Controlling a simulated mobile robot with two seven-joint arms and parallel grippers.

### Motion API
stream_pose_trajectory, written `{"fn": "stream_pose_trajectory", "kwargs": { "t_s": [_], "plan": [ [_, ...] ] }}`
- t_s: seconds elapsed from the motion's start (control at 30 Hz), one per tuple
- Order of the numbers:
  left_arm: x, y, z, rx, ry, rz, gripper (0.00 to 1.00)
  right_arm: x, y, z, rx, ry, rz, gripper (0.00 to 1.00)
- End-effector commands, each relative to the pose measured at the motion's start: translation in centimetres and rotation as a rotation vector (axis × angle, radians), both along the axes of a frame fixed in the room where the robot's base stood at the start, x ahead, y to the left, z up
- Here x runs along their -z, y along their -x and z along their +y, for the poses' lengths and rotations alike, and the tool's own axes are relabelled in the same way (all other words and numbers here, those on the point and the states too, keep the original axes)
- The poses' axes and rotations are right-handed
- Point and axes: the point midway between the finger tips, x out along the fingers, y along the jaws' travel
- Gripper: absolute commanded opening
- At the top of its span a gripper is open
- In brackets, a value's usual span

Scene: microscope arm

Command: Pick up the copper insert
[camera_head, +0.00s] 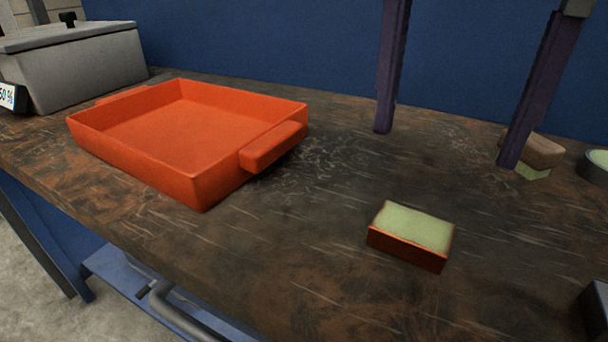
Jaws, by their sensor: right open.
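The one copper-coloured thing I see is a small rectangular block (405,250) with reddish copper sides and a pale green top. It lies flat on the table, right of centre. I take it as the copper insert, though I cannot confirm this. My right gripper (446,148) shows as two long dark purple fingers pointing down, spread wide apart. They are behind the copper block in the picture, and nothing is held between them. The right finger partly covers a tan block. My left gripper is not in view.
An orange tray (287,146) stands left of centre. A grey lidded box (85,68) is at the far left. A tan block with a green underside (545,150) and a round dish (592,174) are at the right. A dark object (597,308) shows at the lower right edge.

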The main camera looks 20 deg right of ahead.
Motion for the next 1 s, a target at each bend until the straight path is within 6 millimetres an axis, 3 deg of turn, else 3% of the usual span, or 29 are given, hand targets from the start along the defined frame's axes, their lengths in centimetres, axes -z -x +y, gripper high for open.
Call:
{"fn": "stream_pose_trajectory", "kwargs": {
  "t_s": [0.1, 0.37, 0.6, 0.93, 1.0],
  "plan": [
    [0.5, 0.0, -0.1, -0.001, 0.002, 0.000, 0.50, 2.2, 0.1, 0.0, 0.006, 0.001, 0.005, 1.00],
    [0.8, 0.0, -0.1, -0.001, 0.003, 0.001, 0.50, 4.7, 0.1, 0.2, 0.002, 0.000, 0.002, 1.00],
    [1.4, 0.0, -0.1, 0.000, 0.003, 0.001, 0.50, 8.4, 0.2, 0.8, 0.003, 0.001, 0.003, 1.00],
    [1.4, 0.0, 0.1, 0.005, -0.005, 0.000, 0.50, 9.3, 0.2, 0.7, 0.002, 0.001, 0.001, 1.00],
    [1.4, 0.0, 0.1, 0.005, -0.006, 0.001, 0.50, 9.3, 0.2, 0.7, 0.002, 0.001, 0.001, 0.93]
  ]
}}
